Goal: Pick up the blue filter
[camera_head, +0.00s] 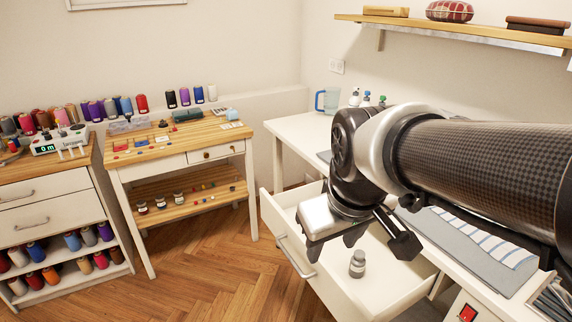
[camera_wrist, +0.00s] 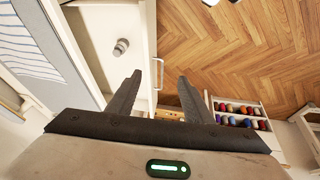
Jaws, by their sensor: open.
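I cannot tell for certain which thing is the blue filter. A blue-handled clear jug (camera_head: 327,100) stands upright on the far end of the white table, beyond my arm in the head view; it does not show in the wrist view. My gripper (camera_head: 332,246) is open and empty, above the open white drawer and well apart from the jug. In the wrist view my gripper (camera_wrist: 160,78) has its fingers spread over the drawer edge and floor. A small grey jar (camera_head: 357,263) stands in the drawer; it also shows in the wrist view (camera_wrist: 121,46).
The pulled-out drawer (camera_head: 386,293) juts from the white table (camera_head: 292,128). Small bottles (camera_head: 366,98) stand right of the jug. A wooden workbench (camera_head: 190,138) with spools is at left. A wall shelf (camera_head: 450,29) hangs above. The wooden floor (camera_head: 215,270) is clear.

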